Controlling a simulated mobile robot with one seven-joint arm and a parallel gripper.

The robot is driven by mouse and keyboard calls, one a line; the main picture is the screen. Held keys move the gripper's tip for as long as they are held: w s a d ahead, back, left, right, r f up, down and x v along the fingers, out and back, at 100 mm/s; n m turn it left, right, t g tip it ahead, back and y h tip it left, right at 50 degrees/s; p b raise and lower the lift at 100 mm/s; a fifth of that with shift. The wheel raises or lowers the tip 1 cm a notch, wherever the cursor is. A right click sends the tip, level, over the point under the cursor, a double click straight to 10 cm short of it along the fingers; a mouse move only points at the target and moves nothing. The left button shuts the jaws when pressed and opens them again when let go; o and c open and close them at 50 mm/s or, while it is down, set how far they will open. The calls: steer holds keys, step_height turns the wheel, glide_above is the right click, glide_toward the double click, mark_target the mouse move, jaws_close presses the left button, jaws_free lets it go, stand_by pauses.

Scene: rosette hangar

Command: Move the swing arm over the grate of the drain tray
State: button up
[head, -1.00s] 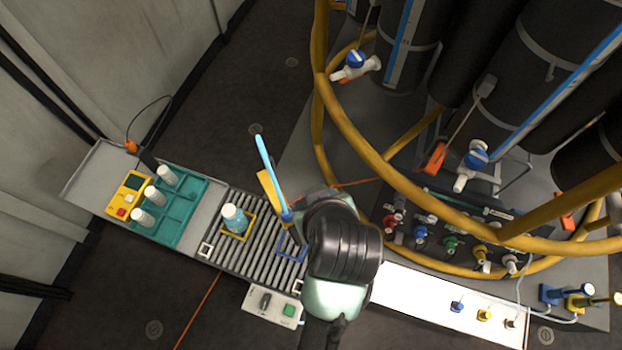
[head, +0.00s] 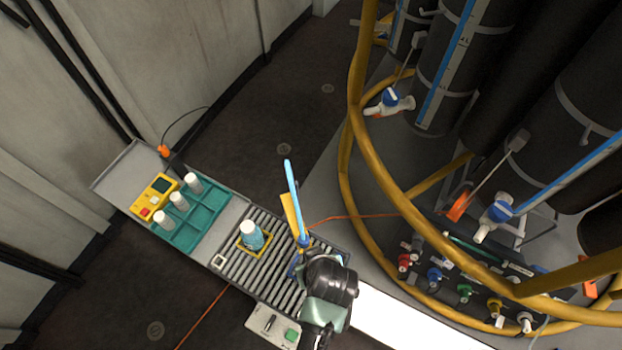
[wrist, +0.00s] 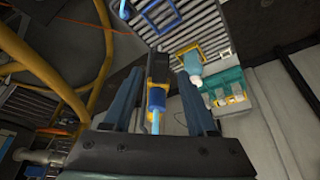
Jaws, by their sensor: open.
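The swing arm appears to be the upright piece with a light-blue tube (head: 292,195), a yellow plate and a blue collar, at the right end of the slatted grate (head: 262,270) of the drain tray. In the wrist view its blue collar (wrist: 157,97) and dark body stand between the fingers of my gripper (wrist: 158,82). My gripper is open, with a finger on either side; contact cannot be told. In the head view my wrist (head: 328,288) hides the fingers and the grate's right end. The grate (wrist: 205,18) also shows in the wrist view.
A pale-blue bottle with a white cap (head: 251,235) stands in a yellow square frame on the grate. A yellow tubular frame (head: 372,165) with black cylinders stands right.

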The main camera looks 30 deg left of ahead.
steer(key=shift+w+a+f, duration=0.15)
steer(key=shift+w+f, duration=0.05)
steer(key=shift+f, duration=0.4)
steer(key=shift+c, duration=0.3)
jaws_close()
stand_by(0.9)
